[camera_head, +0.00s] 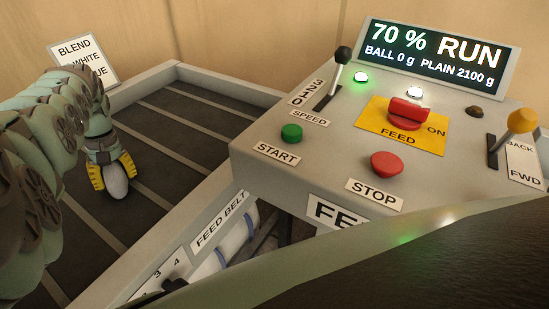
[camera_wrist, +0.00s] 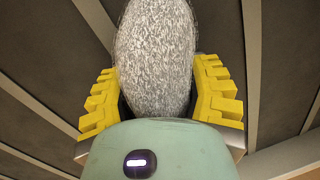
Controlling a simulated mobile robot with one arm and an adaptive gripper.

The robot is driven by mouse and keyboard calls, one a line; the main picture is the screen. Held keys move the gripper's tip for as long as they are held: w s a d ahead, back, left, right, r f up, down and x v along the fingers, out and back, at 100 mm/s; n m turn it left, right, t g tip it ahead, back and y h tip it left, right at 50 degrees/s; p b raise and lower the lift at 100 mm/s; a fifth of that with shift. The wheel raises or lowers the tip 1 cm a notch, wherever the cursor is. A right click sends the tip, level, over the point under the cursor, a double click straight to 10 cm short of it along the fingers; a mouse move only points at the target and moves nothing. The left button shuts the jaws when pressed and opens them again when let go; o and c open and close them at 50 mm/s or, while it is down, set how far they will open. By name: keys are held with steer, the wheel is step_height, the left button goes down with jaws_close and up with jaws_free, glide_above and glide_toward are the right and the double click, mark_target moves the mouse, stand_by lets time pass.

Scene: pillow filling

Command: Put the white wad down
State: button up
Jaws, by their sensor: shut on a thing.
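The white wad (camera_wrist: 155,60) is a pale, speckled grey-white oval lump in the wrist view. My gripper (camera_wrist: 158,95) has its yellow ridged fingers on both sides of it, shut on it. In the head view the wad (camera_head: 115,182) hangs between the yellow fingers of my gripper (camera_head: 112,173), over the dark slatted feed belt (camera_head: 175,125). I cannot tell whether the wad touches the belt. My arm comes in from the left and hides part of the belt.
A grey control panel (camera_head: 255,165) stands right of the belt, with a green START button (camera_head: 292,133), red STOP button (camera_head: 387,165), red FEED switch (camera_head: 408,112) and levers. Its display (camera_head: 438,52) reads 70 % RUN. A sign (camera_head: 83,62) stands behind the belt's pale rim.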

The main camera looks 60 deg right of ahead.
steer(key=o, duration=1.3)
steer(key=shift+c, duration=0.2)
steer(key=shift+r, duration=0.1)
step_height(320, 180, up, 13)
steer(key=d, duration=0.2)
steer(key=shift+w+p, duration=0.4)
steer(key=shift+w, duration=0.05)
steer(key=shift+a, duration=0.1)
